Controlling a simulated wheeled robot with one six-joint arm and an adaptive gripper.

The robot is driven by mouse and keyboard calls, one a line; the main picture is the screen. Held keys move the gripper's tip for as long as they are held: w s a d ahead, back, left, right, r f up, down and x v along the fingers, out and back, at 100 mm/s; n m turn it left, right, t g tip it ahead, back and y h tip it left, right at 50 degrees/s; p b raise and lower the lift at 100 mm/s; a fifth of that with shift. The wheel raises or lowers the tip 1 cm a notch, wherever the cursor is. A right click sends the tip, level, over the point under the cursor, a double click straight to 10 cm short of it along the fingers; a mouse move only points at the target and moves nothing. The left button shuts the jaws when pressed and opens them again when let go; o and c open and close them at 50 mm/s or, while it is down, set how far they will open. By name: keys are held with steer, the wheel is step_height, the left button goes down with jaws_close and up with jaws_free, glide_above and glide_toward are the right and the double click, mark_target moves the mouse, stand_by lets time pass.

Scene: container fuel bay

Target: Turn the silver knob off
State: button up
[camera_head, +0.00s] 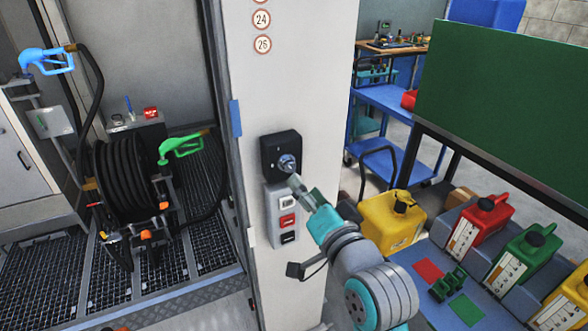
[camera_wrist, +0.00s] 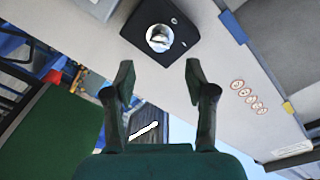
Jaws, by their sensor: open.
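The silver knob (camera_head: 287,163) is on a black switch box fixed to the pale post, in the middle of the head view. In the wrist view the silver knob (camera_wrist: 159,38) shows on the black plate, ahead of and between the fingers. My gripper (camera_head: 298,186) is just below and in front of the knob in the head view. In the wrist view my gripper (camera_wrist: 158,80) has its two fingers spread apart with nothing between them. The fingers appear apart from the knob. The exact gap in depth is hard to tell.
Below the black box is a grey panel (camera_head: 282,232) with white, red and black switches. A yellow can (camera_head: 392,222) stands right of my arm. Red and green cans (camera_head: 526,255) stand on a bench at right. A hose reel (camera_head: 125,190) with fuel nozzles is at left.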

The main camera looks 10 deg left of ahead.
mark_target(291, 168)
steer(key=x, duration=0.7)
steer(key=shift+w+a, duration=0.15)
steer(key=shift+w, duration=0.2)
jaws_close()
